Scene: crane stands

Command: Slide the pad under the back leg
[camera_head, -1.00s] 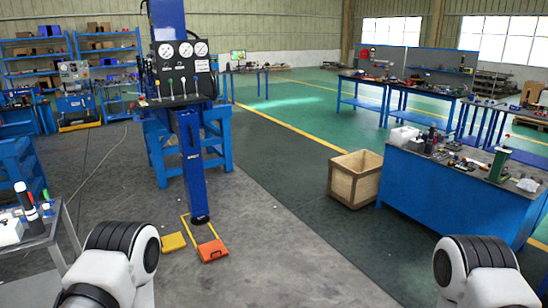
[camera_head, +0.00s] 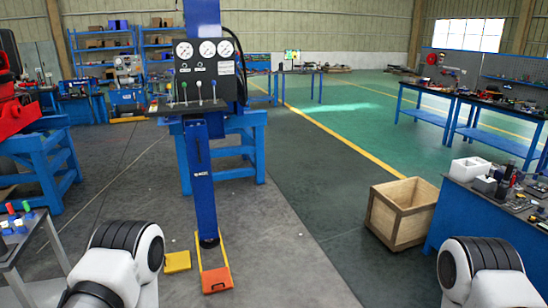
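A blue leg (camera_head: 203,185) stands upright below the gauge panel, its round dark foot (camera_head: 209,241) near the floor. An orange pad (camera_head: 217,280) lies on the floor in front of that foot, with thin yellow-orange strips running back from it on both sides of the foot. A flat yellow pad (camera_head: 177,262) lies on the floor just left of it. I cannot tell which leg is the back leg. My two white arms show at the bottom left and bottom right, but neither gripper is in view.
A gauge panel with levers (camera_head: 207,75) is on the blue column. A wooden crate (camera_head: 401,213) stands at right, beside a blue workbench (camera_head: 462,222). A small table (camera_head: 20,238) is at the left edge. The grey floor between the pads and the crate is clear.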

